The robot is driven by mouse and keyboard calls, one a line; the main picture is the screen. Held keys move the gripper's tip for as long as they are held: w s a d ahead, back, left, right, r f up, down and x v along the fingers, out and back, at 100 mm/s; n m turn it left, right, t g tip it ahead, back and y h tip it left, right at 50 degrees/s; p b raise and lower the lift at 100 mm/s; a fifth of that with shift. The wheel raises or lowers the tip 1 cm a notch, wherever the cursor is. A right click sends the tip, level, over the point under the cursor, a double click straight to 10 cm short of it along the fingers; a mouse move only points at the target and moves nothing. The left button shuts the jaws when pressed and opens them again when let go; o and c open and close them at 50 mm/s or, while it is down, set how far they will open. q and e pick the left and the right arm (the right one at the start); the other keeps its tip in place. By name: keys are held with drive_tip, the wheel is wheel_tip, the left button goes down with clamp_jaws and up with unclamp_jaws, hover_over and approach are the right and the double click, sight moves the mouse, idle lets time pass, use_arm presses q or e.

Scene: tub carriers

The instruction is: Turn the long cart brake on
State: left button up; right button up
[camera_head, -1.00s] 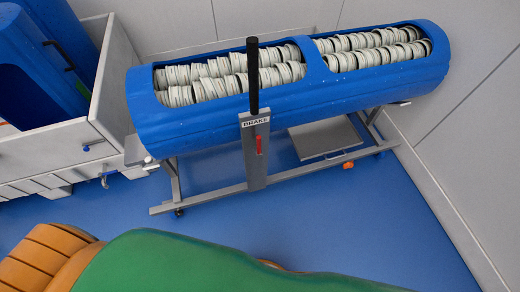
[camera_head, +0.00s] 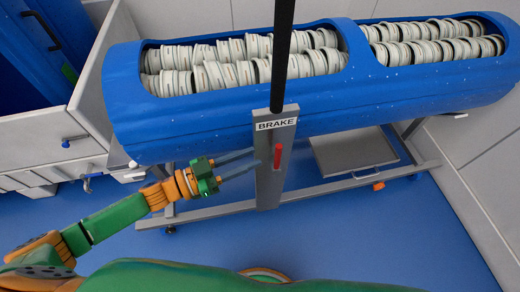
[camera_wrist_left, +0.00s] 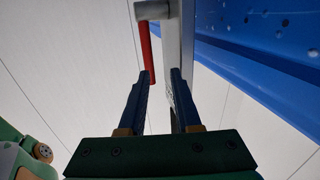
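The long cart is a blue tub (camera_head: 420,98) with two openings on a grey wheeled frame. A grey upright plate (camera_head: 268,190) on its near side bears a white "BRAKE" label (camera_head: 276,124). In the left wrist view the lever's free end lies near the left fingertip (camera_wrist_left: 161,74). Contact cannot be told. My right gripper is not in view.
Stacked white-rimmed discs (camera_head: 240,70) fill the tub. A black pole (camera_head: 282,50) rises above the brake plate. A grey box-like cart (camera_head: 40,150) stands close on the left. The grey wall (camera_head: 490,165) is at the right. Blue floor (camera_head: 330,230) is free in front.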

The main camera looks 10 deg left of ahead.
sight(278, 153)
use_arm(q)
drive_tip(key=d, duration=0.1)
drive_tip(key=r, duration=0.1)
drive_tip(key=d, duration=0.1)
drive_tip(key=shift+s+d+r+m+h, duration=0.15)
drive_tip(key=shift+s+d+m+h, duration=0.1)
drive_tip(key=shift+d+m+h, duration=0.05)
drive_tip(key=x, duration=0.5)
drive_tip(key=shift+w+d+f, duration=0.1)
drive_tip(key=shift+d+f, duration=0.05)
drive_tip(key=shift+f, duration=0.05)
clamp_jaws()
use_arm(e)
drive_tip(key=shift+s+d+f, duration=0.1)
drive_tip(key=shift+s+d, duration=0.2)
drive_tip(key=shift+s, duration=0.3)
